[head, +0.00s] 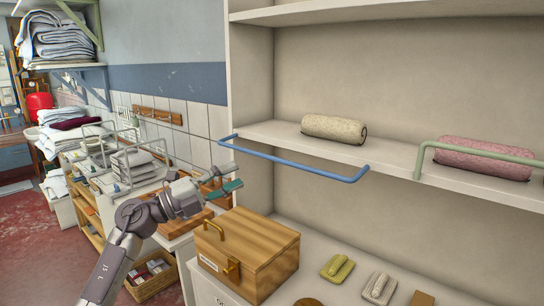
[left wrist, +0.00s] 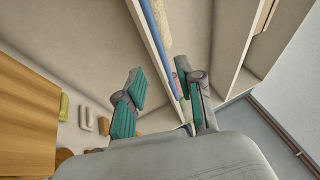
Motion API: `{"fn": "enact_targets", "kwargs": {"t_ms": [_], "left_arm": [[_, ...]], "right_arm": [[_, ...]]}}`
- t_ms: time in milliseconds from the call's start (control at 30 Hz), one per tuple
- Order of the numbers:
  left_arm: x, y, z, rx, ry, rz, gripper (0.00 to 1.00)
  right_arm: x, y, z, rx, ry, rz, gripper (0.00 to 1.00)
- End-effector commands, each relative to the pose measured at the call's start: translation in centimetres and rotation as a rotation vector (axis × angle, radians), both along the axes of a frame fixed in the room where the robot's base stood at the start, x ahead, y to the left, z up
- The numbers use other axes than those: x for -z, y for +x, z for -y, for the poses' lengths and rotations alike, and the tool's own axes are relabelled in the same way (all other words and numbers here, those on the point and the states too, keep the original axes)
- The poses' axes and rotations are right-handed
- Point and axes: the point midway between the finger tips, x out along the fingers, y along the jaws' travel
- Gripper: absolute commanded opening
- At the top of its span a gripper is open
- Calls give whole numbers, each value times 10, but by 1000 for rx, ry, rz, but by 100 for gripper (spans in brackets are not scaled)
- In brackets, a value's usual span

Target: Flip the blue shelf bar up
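The blue shelf bar (head: 292,160) is swung down and juts out in front of the edge of the upper shelf (head: 392,155). A rolled beige towel (head: 334,128) lies on the shelf behind it. My left gripper (head: 230,179) is open and empty, just below the bar's left end in the head view. In the left wrist view the two fingers of my left gripper (left wrist: 163,98) are spread, and the blue bar (left wrist: 160,38) runs lengthwise beyond them, closer to the right finger. I cannot tell whether a finger touches it. My right gripper is out of view.
A green bar (head: 480,148) stands raised before a rolled pink towel (head: 484,158). Below are a wooden box (head: 246,252) and several small items, including a yellow-green brush (head: 338,268). Folded linens (head: 138,165) stand left. Space before the blue bar looks clear.

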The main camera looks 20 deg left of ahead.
Motion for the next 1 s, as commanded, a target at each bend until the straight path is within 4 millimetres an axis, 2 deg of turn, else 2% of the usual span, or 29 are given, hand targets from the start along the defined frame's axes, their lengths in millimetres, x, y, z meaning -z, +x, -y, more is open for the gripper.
{"fn": "enact_targets", "kwargs": {"t_ms": [33,300,500,700,967,1000], "left_arm": [[-8,7,9,3,-4,1,37],[-22,44,51,3,-6,1,37],[-28,63,72,1,-3,1,37],[-29,70,80,0,-2,1,37],[-29,71,81,0,-2,1,37],[-29,71,81,0,-2,1,30]], "right_arm": [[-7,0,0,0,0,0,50],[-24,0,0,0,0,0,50],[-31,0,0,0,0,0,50],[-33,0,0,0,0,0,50],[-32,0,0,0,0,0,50],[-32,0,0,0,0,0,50]]}}
